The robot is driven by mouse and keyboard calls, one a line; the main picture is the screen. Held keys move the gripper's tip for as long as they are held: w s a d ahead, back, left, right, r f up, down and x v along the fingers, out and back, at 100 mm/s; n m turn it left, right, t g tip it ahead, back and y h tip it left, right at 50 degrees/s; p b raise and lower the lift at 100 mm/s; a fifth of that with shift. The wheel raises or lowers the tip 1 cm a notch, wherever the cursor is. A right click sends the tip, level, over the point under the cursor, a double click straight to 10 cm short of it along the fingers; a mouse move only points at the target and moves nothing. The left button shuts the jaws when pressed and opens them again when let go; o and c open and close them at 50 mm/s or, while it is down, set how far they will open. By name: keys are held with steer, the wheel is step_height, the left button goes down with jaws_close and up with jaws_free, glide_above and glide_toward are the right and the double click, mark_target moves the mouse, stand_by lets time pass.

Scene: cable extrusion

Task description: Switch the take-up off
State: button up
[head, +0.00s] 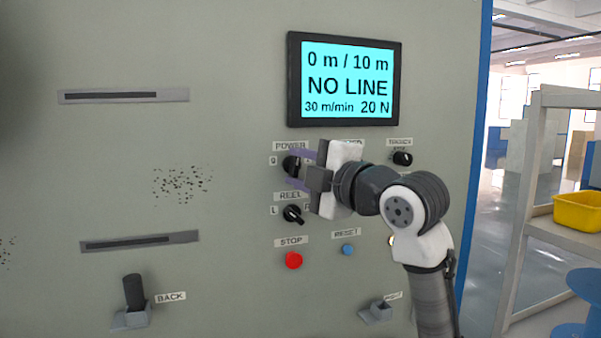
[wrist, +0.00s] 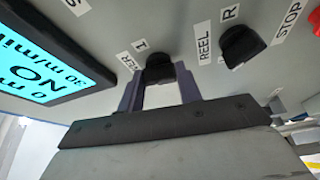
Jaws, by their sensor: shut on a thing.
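The power knob (head: 290,163) is a black rotary switch under the POWER label on the grey-green machine panel (head: 230,130). My gripper (head: 298,168) has its purple fingers on either side of the knob, shut on it. In the wrist view the black knob (wrist: 160,68) sits between the fingertips, with an "I" mark beside it. In the head view a "0" mark is left of the knob; the right side of its label is hidden by my gripper. The screen (head: 347,80) reads 0 m / 10 m, NO LINE, 30 m/min, 20 N.
Below is the reel knob (head: 293,214), then the red stop button (head: 293,260) and blue reset button (head: 347,249). Another black knob (head: 402,158) is to the right. The back lever (head: 134,292) juts out at lower left. A shelf with a yellow bin (head: 578,212) stands far right.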

steer(key=n, duration=0.2)
steer(key=n+g+h+p, duration=0.1)
steer(key=n, duration=0.2)
steer(key=shift+r+h, duration=0.2)
steer(key=shift+h, duration=0.1)
steer(key=n+g+h+p, duration=0.1)
steer(key=n, duration=0.2)
steer(key=shift+n+h, duration=0.4)
steer(key=o, duration=1)
steer(key=shift+r, duration=0.1)
steer(key=b+v, duration=0.3)
steer(key=v, duration=1)
steer(key=shift+s+r, duration=0.15)
steer(key=shift+s, duration=0.3)
